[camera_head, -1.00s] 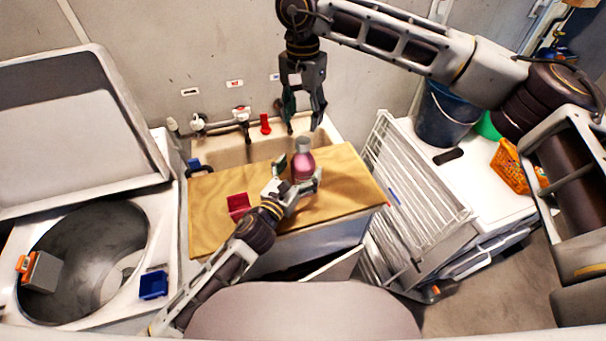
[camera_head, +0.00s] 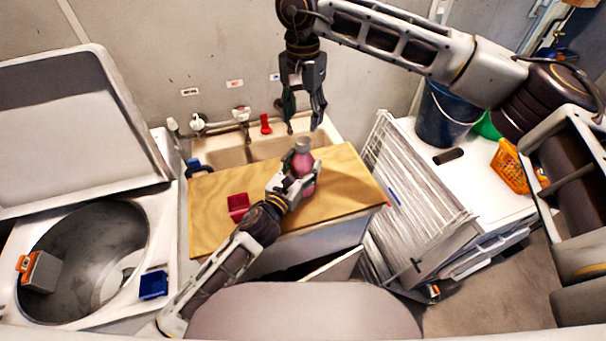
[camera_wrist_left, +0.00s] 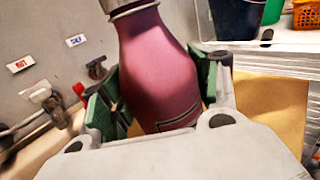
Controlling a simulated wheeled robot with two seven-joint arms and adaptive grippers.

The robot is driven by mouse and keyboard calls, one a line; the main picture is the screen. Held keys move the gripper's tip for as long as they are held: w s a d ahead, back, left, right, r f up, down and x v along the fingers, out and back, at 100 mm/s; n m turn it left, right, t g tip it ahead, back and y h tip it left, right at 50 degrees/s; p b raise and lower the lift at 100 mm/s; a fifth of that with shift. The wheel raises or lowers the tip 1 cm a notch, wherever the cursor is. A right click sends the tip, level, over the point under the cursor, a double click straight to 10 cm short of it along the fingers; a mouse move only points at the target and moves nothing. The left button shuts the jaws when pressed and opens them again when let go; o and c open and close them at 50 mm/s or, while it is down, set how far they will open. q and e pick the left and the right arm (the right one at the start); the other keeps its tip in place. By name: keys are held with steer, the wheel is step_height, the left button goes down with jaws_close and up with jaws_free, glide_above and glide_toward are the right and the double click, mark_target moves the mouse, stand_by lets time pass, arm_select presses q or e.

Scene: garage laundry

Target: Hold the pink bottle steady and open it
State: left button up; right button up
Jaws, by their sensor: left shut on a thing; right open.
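The pink bottle (camera_head: 303,161) with a grey cap (camera_head: 302,144) stands on the wooden board (camera_head: 345,178) over the sink. My left gripper (camera_head: 298,180) is shut around the bottle's body from the front left. In the left wrist view the bottle (camera_wrist_left: 158,70) fills the space between the green-padded fingers of the left gripper (camera_wrist_left: 158,98), and its neck runs off the top edge. My right gripper (camera_head: 303,108) hangs above and behind the bottle, fingers down, open and empty, clear of the cap.
A red open box (camera_head: 238,205) lies on the board left of the bottle. A sink (camera_head: 232,157) with taps is behind. A white wire rack (camera_head: 415,205) stands right of the board. A blue bucket (camera_head: 446,115) and orange basket (camera_head: 510,165) are further right.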

arm_select(q)
steer(key=c, duration=0.9)
jaws_close()
arm_select(e)
steer(key=shift+s+a+f, duration=0.15)
steer(key=shift+f, duration=0.15)
steer(key=m, duration=0.6)
steer(key=shift+r, duration=0.15)
steer(key=m, duration=0.6)
steer(key=shift+r, duration=0.1)
steer(key=m, duration=1.9)
steer(key=shift+m, duration=0.4)
steer(key=m, duration=0.4)
steer(key=shift+m, duration=0.4)
steer(key=m, duration=0.4)
steer(key=shift+m, duration=2.2)
